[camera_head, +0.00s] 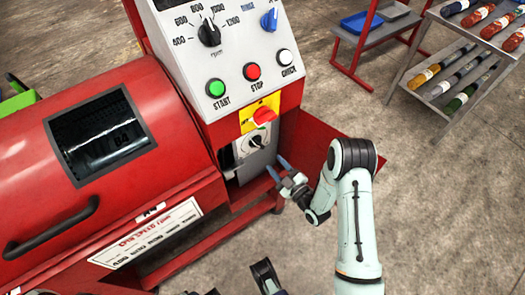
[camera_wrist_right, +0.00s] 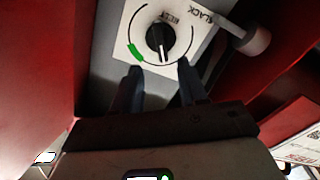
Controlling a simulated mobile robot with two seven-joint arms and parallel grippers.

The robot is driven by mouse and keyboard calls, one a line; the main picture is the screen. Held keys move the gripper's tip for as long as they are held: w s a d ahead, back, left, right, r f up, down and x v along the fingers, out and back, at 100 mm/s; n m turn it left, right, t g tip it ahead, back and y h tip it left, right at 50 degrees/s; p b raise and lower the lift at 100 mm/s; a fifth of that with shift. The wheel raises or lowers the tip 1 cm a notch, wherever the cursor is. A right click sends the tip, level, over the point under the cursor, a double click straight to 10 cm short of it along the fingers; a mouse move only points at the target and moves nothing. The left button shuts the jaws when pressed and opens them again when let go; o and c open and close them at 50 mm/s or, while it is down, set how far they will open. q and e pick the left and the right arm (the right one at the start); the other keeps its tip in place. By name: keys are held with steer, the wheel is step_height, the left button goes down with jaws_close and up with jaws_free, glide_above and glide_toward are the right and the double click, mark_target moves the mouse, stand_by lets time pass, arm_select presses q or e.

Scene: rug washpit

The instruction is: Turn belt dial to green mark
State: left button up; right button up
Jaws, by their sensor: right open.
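The belt dial is a black knob (camera_wrist_right: 160,42) on a white plate with a curved scale, shown in the right wrist view. Its white pointer line points down in that picture, to the right of the green mark (camera_wrist_right: 135,52) at the scale's lower left. In the head view the dial (camera_head: 256,141) sits low on the red machine's front. My right gripper (camera_head: 278,169) is open just below and right of it. In the wrist view its two dark fingers (camera_wrist_right: 160,68) stand apart below the knob, with no visible contact.
A red knob (camera_head: 265,116) on a yellow plate is just above the dial. The panel above has green (camera_head: 216,88), red and white buttons. A red side wall (camera_head: 320,145) is close right of the dial. Floor between is clear.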

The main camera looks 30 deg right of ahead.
mark_target(260, 147)
steer(key=w, duration=0.5)
steer(key=w+b, duration=0.1)
steer(key=w, duration=0.2)
steer(key=shift+w+a, duration=0.3)
steer(key=shift+a, duration=0.1)
arm_select(q)
steer(key=shift+w+a+f+t, duration=0.15)
steer(key=shift+w+a+f, duration=0.2)
steer(key=shift+w, duration=0.15)
steer(key=shift+w+a+f+t, duration=0.2)
steer(key=shift+w+f, duration=0.15)
steer(key=shift+w, duration=0.15)
arm_select(e)
jaws_close()
